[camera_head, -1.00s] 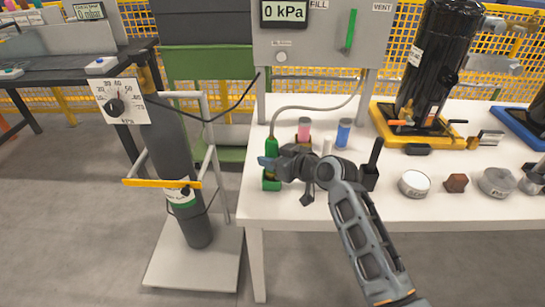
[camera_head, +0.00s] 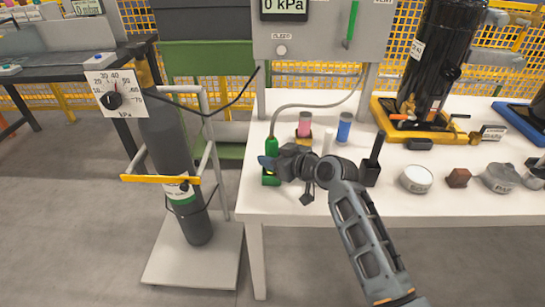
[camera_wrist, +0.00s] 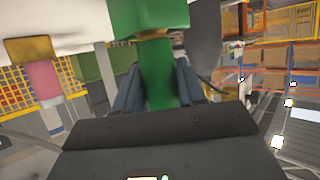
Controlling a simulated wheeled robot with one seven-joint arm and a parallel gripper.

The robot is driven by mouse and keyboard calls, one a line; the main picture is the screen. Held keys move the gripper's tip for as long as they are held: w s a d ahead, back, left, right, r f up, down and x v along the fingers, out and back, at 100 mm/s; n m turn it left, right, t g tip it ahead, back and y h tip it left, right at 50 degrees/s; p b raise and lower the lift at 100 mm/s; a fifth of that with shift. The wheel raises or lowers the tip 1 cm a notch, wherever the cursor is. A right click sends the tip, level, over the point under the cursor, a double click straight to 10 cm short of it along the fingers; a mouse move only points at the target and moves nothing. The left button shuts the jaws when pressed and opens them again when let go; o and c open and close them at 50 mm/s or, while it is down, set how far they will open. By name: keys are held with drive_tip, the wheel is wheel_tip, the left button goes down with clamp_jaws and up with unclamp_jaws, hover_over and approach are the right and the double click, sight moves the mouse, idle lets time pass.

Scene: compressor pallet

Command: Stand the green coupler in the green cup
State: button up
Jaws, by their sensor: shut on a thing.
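The green coupler (camera_head: 271,146) stands upright with a grey hose running from its top to the panel. My gripper (camera_head: 267,162) is shut on it, and the coupler also shows between the fingers in the wrist view (camera_wrist: 158,80). The green cup (camera_head: 270,180) is on the table's front left corner, directly below my gripper. In the wrist view the cup (camera_wrist: 150,14) is at the top, with the coupler's brass end at its mouth. My gripper hides the joint in the head view, and I cannot tell how deep the end sits.
Behind stand a pink cylinder (camera_head: 304,124) and a blue cylinder (camera_head: 344,127). A black holder (camera_head: 370,172) is right of my wrist, then a white round tin (camera_head: 416,179) and a brown block (camera_head: 458,178). A gas bottle (camera_head: 172,150) on a trolley stands left of the table.

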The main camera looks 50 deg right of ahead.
drive_tip(key=shift+f+b, duration=0.3)
drive_tip(key=shift+f, duration=0.05)
drive_tip(key=o, duration=1.3)
drive_tip(key=shift+v, duration=3.9)
